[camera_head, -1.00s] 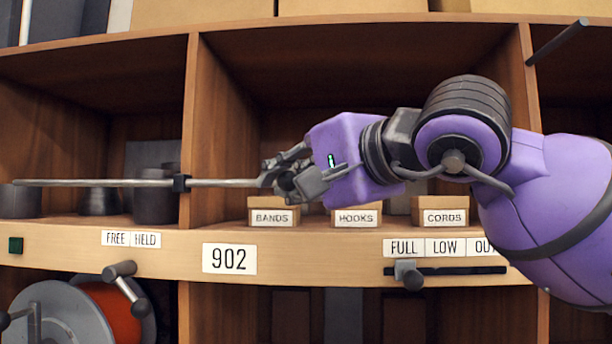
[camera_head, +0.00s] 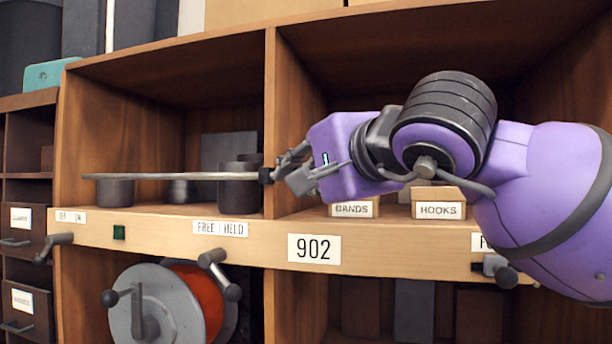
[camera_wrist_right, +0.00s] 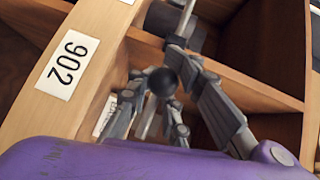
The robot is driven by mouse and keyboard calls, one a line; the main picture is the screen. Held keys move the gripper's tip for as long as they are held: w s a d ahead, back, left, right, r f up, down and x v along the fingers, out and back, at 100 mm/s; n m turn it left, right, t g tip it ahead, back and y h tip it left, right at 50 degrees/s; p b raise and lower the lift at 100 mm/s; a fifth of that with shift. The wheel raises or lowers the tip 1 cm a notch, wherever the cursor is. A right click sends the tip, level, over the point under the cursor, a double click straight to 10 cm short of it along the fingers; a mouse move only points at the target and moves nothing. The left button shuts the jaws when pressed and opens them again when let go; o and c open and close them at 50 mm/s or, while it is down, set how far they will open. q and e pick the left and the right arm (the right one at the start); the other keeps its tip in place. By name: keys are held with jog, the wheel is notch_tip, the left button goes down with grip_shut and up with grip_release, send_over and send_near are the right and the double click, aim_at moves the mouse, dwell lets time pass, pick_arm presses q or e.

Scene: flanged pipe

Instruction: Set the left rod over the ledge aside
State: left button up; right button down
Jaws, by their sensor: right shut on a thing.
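A long thin grey rod (camera_head: 170,176) runs almost level across the left bay, above the front ledge (camera_head: 400,262). My right gripper (camera_head: 288,168) is shut on its right end, just right of the upright divider. A small black collar (camera_head: 265,175) sits around the rod by the divider edge; I cannot tell what it is fixed to. In the right wrist view the rod (camera_wrist_right: 186,18) runs up from my right gripper (camera_wrist_right: 180,62), and a dark round knob shows between the fingers. My left gripper is not in view.
Dark cylinders (camera_head: 238,195) stand in the left bay, behind or below the rod. Boxes labelled BANDS (camera_head: 352,209) and HOOKS (camera_head: 438,207) stand right of the divider (camera_head: 271,120). Handles (camera_head: 218,272) stick out from the ledge. A reel (camera_head: 145,305) sits below.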

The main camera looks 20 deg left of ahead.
jog(key=c, duration=1.8)
grip_release()
jog(key=shift+d+r, duration=0.1)
jog(key=shift+r, duration=0.3)
jog(key=shift+o, duration=0.6)
jog(key=shift+f, duration=0.2)
jog(key=v, duration=1.2)
